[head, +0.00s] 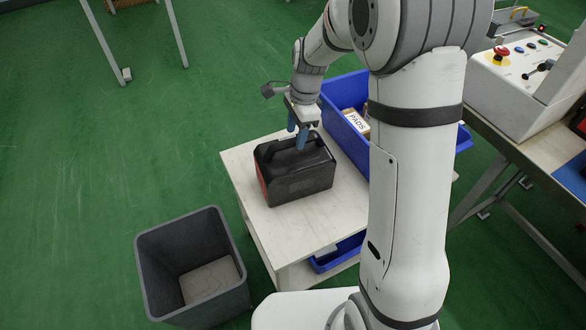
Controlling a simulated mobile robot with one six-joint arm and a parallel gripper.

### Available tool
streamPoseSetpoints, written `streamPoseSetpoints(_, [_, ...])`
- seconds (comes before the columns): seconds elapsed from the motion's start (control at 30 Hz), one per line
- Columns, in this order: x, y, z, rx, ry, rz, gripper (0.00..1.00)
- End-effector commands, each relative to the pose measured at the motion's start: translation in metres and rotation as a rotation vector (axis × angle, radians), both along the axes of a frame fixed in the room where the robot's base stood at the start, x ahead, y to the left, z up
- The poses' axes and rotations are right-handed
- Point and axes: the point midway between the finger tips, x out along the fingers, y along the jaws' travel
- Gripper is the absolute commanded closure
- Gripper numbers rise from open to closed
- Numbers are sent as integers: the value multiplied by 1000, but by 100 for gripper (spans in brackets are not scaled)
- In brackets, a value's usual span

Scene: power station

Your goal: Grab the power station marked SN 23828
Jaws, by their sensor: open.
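One power station (303,182), a black box with a red end face and a top handle, stands upright on the pale small table (306,228). Its markings cannot be read in this view, so I cannot tell its SN. My gripper (297,138), with blue fingers, is open and points down right over the power station's top, by the handle. I cannot tell whether the fingers straddle the handle or touch it.
A blue bin (334,109) holding a box marked PADS (356,122) sits behind the power station. A grey open bin (150,285) stands on the floor at lower left. A workbench (514,148) with a control box (523,78) is at right. Green floor at left is clear.

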Motion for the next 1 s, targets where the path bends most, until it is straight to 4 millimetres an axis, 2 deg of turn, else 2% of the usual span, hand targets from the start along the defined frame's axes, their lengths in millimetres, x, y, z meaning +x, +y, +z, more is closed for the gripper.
streamPoseSetpoints(0.1, [0, 2, -21, 0, 4, 1, 51])
streamPoseSetpoints(0.27, [0, 5, -40, 0, 2, 0, 51])
streamPoseSetpoints(1.0, [0, 4, -46, 0, 1, -1, 51])
